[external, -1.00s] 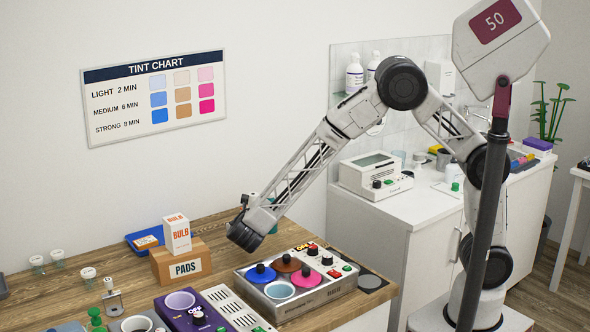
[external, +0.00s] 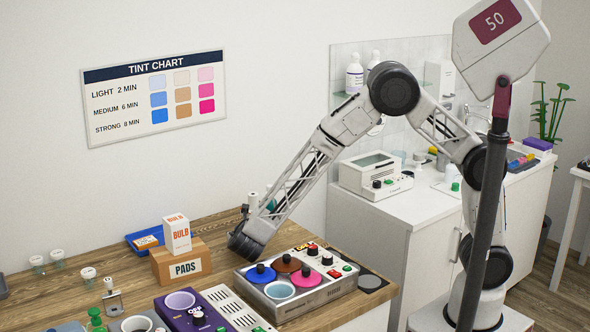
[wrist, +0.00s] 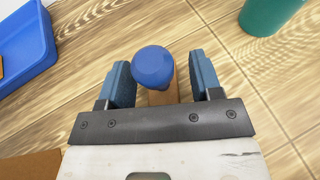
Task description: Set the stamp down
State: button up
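The stamp (wrist: 152,68) has a round blue knob on a light brown wooden handle. In the wrist view it stands between the two blue finger pads of my gripper (wrist: 164,85). Table wood shows between the handle and the right finger, so the fingers are apart around it and look open. The lower end of the stamp is hidden, so I cannot tell from the wrist view how it meets the table. In the external view my gripper (external: 246,243) is low at the wooden table (external: 215,222), just right of the PADS box; the stamp cannot be made out there.
The cardboard PADS box (external: 182,266) carries a white BULB box (external: 176,234). A blue tray (wrist: 27,48) lies to the left. A teal cup (wrist: 268,14) stands at the upper right of the wrist view. A grey panel with coloured knobs (external: 301,290) sits close in front.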

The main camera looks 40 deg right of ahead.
jog(key=shift+r, duration=0.15)
jog(key=shift+v, duration=3.75)
jog(key=shift+d+r, duration=0.1)
jog(key=shift+r, duration=0.05)
